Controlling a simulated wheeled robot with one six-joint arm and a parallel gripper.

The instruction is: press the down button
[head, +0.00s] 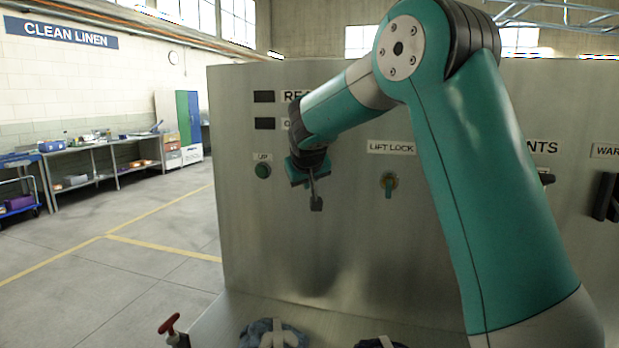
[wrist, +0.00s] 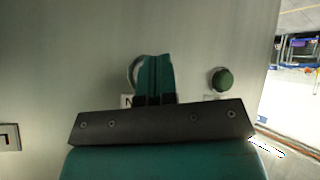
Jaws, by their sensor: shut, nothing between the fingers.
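My gripper (head: 316,203) is shut and empty in front of the steel panel, to the right of the green up button (head: 263,171). In the wrist view my gripper (wrist: 154,78) stands in front of a round pale ring, which shows at the left of the fingers (wrist: 131,73). A label ending in "N" (wrist: 128,101) peeks out beside it, so this appears to be the down button. Its face is mostly hidden by the fingers, and I cannot tell whether they touch it. In the head view the down button is hidden. The up button also shows in the wrist view (wrist: 221,80).
A lift lock key switch (head: 389,183) sits to the right on the steel panel (head: 340,250). Two dark indicator windows (head: 264,97) are at upper left. A red handle (head: 169,324) and blue-grey bundles (head: 273,334) lie below. The floor at left is open.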

